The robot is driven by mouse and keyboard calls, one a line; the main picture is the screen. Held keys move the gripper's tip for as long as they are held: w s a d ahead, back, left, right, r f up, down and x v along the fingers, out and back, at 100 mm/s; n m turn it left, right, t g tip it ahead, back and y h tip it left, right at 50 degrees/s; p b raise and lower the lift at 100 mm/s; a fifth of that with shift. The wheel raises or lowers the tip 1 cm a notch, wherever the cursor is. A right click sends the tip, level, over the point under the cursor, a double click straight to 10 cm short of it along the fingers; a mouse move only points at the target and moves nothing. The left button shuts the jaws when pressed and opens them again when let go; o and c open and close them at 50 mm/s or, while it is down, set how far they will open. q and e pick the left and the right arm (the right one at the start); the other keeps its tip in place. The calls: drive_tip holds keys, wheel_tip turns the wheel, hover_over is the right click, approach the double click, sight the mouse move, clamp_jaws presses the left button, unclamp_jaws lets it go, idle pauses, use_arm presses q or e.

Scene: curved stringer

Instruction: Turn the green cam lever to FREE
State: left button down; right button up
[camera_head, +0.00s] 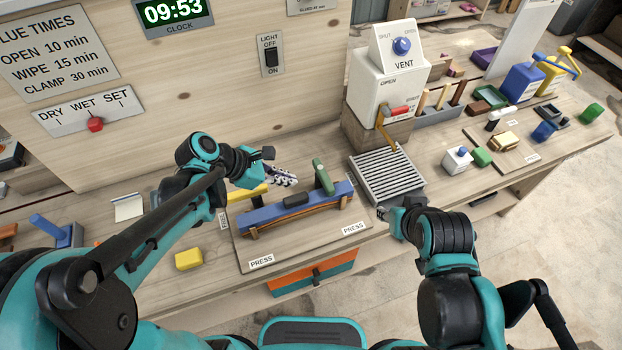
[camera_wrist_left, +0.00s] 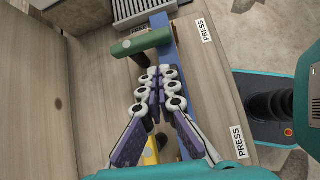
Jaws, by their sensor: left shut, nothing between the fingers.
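The green cam lever (camera_head: 322,177) stands up at the right part of the blue press bar (camera_head: 270,215). In the left wrist view the green lever (camera_wrist_left: 141,42) lies across the blue bar (camera_wrist_left: 166,40), just beyond my fingertips. My left gripper (camera_head: 292,180) is shut and empty, to the left of the green lever; its fingertips (camera_wrist_left: 158,72) are together in the wrist view. I cannot tell whether they touch the lever. No FREE mark is readable. My right gripper (camera_head: 384,214) is at the right end of the press; its finger opening is unclear.
A yellow lever (camera_head: 247,192) is at the left part of the press. PRESS labels (camera_head: 261,262) mark the board. A ribbed grey rack (camera_head: 388,178) stands right of the press, with the white VENT box (camera_head: 385,90) behind. A yellow block (camera_head: 189,259) lies at the left front.

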sight(324, 187)
use_arm(q)
drive_tip(key=shift+w+d+n+h, duration=0.15)
drive_tip(key=shift+w+n+h, duration=0.15)
drive_tip(key=shift+n, duration=0.3)
drive_tip(key=b+x, duration=0.3)
drive_tip(key=x, duration=0.7)
